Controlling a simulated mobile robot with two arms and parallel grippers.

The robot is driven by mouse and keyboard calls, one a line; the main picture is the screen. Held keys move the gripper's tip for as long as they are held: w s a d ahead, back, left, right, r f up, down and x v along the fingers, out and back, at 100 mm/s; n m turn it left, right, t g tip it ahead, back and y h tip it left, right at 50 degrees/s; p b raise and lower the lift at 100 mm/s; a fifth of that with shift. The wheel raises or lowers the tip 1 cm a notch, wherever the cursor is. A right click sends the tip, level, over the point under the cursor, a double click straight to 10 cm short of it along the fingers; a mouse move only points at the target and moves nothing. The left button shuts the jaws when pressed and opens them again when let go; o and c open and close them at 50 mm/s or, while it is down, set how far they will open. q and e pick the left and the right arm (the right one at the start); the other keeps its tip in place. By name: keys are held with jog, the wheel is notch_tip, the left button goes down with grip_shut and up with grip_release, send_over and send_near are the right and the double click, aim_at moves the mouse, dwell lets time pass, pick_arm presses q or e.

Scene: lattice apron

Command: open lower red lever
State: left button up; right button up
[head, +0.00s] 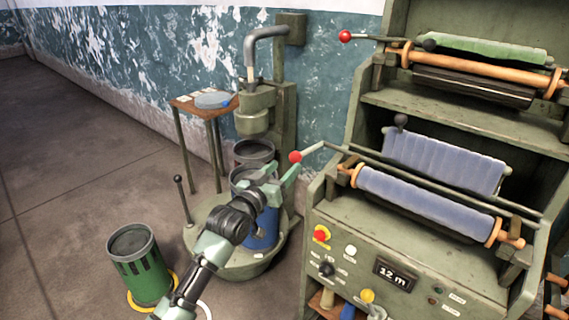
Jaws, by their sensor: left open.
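The lower red lever ends in a round red knob (295,156) on a pale rod. The rod runs up and right to the lower shelf of the green machine (345,218). My left gripper (283,170) is open, with its fingers just left of and below the knob. I cannot tell whether a finger touches the knob or rod. An upper red lever (344,36) sticks out left from the machine's upper shelf. My right gripper is not in view.
A press with a blue drum (262,226) stands behind my left arm. A green bin (140,264) is on the floor at lower left. A small wooden table (186,104) stands by the wall. Rolls (425,200) lie on the machine above a button panel. Floor at left is clear.

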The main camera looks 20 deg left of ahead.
aim_at(292, 161)
pick_arm(q)
jog(key=w, duration=0.5)
jog(key=w+d, duration=0.1)
jog(key=w, duration=0.1)
jog(key=shift+w+d, duration=0.1)
jog(key=shift+w, duration=0.05)
grip_shut()
jog(key=shift+f, duration=0.15)
dwell(1.1)
